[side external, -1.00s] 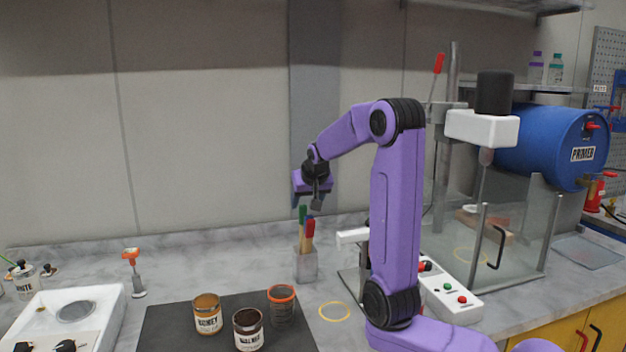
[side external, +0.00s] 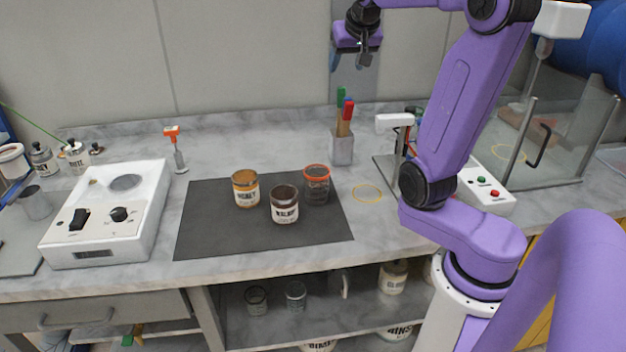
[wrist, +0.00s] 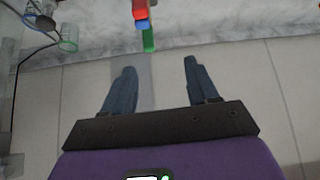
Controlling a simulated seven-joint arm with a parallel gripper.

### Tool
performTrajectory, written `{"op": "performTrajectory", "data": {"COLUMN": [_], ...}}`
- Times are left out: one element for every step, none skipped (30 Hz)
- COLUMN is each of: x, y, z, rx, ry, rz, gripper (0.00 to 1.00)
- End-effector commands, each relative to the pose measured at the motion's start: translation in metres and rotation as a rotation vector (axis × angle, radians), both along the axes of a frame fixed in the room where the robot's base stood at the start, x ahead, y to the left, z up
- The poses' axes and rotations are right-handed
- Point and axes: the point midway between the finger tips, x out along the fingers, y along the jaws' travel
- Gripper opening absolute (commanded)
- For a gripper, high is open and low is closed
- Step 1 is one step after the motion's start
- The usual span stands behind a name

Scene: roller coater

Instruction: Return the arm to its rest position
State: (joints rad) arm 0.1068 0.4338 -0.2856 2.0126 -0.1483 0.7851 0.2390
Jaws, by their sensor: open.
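My gripper (side external: 350,62) hangs in the air at the top of the side external view, above and behind the holder of coloured handles. In the wrist view my gripper (wrist: 155,82) shows two dark fingers spread apart with nothing between them. The holder (side external: 341,148) stands on the counter with green, red and blue handles (side external: 345,110) upright in it. The handle tips (wrist: 145,22) also show at the top of the wrist view, apart from the fingers.
A dark mat (side external: 262,235) carries a honey can (side external: 245,190), a walnut can (side external: 284,205) and an orange-rimmed container (side external: 317,186). A white hotplate-like unit (side external: 105,220) stands at left. A yellow ring (side external: 367,193) marks bare counter. A glass enclosure (side external: 560,135) stands at right.

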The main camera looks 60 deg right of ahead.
Motion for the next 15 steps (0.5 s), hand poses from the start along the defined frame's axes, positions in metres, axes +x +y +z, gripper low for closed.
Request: {"op": "performTrajectory", "data": {"x": [0.005, 0.008, 0.011, 0.013, 0.015, 0.017, 0.018, 0.019, 0.019, 0.020, 0.019, 0.019, 0.018, 0.017, 0.015], "y": [0.010, 0.017, 0.026, 0.033, 0.040, 0.049, 0.056, 0.063, 0.073, 0.080, 0.086, 0.096, 0.103, 0.110, 0.118], "z": [-0.005, -0.008, -0.013, -0.016, -0.019, -0.023, -0.026, -0.030, -0.034, -0.037, -0.040, -0.044, -0.047, -0.050, -0.054], "rx": [0.008, 0.014, 0.019, 0.024, 0.028, 0.033, 0.036, 0.039, 0.044, 0.047, 0.049, 0.053, 0.055, 0.057, 0.060], "ry": [0.013, 0.022, 0.034, 0.043, 0.053, 0.067, 0.076, 0.085, 0.097, 0.108, 0.117, 0.131, 0.141, 0.151, 0.165], "rz": [0.045, 0.072, 0.110, 0.140, 0.170, 0.208, 0.238, 0.268, 0.305, 0.335, 0.362, 0.402, 0.430, 0.460, 0.498], "gripper": [0.59, 0.59, 0.59, 0.59, 0.59, 0.59, 0.59, 0.59, 0.59, 0.59, 0.59, 0.59, 0.59, 0.59, 0.59]}}
